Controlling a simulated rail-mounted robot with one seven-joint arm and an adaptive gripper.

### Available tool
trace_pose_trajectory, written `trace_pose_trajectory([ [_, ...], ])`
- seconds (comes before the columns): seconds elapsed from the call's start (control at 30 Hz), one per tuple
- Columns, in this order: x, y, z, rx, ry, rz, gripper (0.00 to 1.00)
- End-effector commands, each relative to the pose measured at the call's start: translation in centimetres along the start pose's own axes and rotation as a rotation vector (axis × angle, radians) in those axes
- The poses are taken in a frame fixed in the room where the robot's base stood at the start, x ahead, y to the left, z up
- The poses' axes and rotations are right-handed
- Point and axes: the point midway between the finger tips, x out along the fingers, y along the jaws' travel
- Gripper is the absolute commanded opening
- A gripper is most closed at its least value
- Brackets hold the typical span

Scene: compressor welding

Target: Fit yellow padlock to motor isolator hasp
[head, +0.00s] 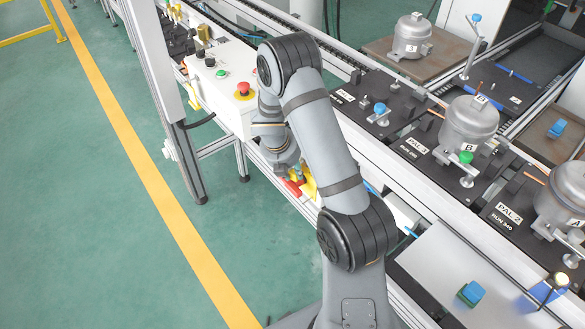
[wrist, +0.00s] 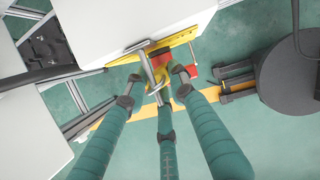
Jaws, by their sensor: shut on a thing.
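My gripper (wrist: 154,92) has its teal fingers closed in around a small thing in the wrist view. I take it for the yellow padlock, whose grey metal shackle (wrist: 151,66) extends up from between the fingertips; its body is mostly hidden. The shackle overlaps a yellow plate (wrist: 184,38) on the side of a white box, which looks like the motor isolator. Red parts (wrist: 191,71) show just beside and behind the fingers. I cannot tell whether the shackle passes through a hasp. In the head view my arm hides most of the gripper; yellow (head: 309,187) and red (head: 292,188) pieces show beside it.
A white control box (head: 222,85) with a red emergency stop (head: 243,89) stands beside my arm. Pallets with compressors (head: 468,124) line the conveyor at right. A grey post (head: 160,95) stands at left. The green floor is clear.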

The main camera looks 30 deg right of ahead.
Motion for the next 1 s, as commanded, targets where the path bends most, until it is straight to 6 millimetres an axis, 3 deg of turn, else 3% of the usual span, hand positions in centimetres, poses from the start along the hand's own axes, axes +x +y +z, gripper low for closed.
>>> trace_pose_trajectory([
  [1.0,-0.25,-0.11,0.4,0.144,0.056,-0.052,0.0],
])
